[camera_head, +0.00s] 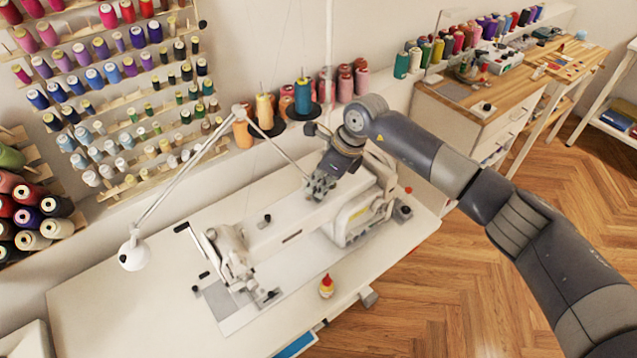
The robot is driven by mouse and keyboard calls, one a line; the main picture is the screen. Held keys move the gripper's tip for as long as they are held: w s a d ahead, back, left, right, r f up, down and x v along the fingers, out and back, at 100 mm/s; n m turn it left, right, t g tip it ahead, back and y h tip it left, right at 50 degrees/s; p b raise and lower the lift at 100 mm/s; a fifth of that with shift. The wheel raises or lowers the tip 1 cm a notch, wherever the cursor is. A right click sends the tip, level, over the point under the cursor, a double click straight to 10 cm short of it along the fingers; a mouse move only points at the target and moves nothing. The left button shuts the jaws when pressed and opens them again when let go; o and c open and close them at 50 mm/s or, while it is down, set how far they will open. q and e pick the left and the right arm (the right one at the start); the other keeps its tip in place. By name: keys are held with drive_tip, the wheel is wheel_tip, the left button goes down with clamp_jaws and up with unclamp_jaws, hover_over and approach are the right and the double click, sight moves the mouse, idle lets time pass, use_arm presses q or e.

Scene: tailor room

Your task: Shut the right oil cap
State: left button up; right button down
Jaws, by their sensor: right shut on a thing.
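The white sewing machine (285,228) stands on the white table. My right gripper (320,187) comes down from the right onto the top of its arm, and its fingers are shut at the top surface. The right oil cap is hidden by the fingers; from their place they appear to be shut on it, but whether the cap is open or closed cannot be seen. A small dark knob (267,218) shows on the machine's top farther left. My left gripper is not in view.
A thin white lamp (133,252) arches over the table at the left. A small yellow bottle with a red tip (326,286) stands in front of the machine. Thread cones (303,97) stand behind it. The table (120,315) is clear at the front left.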

drive_tip(key=m+b, duration=0.1)
drive_tip(key=m, duration=0.1)
drive_tip(key=m+t+b, duration=0.1)
drive_tip(key=m+b, duration=0.1)
drive_tip(key=shift+s+a+f+t+h+b, duration=0.15)
drive_tip(key=shift+t+h+b, duration=0.15)
drive_tip(key=shift+h, duration=0.1)
drive_tip(key=m+b, duration=0.2)
drive_tip(key=m+t+h+b, duration=0.1)
drive_tip(key=m+b, duration=0.1)
drive_tip(key=shift+s+a, duration=0.15)
drive_tip(key=c, duration=2.1)
unclamp_jaws()
drive_tip(key=shift+r, duration=0.3)
drive_tip(key=o, duration=0.4)
drive_tip(key=shift+o, duration=0.3)
drive_tip(key=shift+f, duration=0.15)
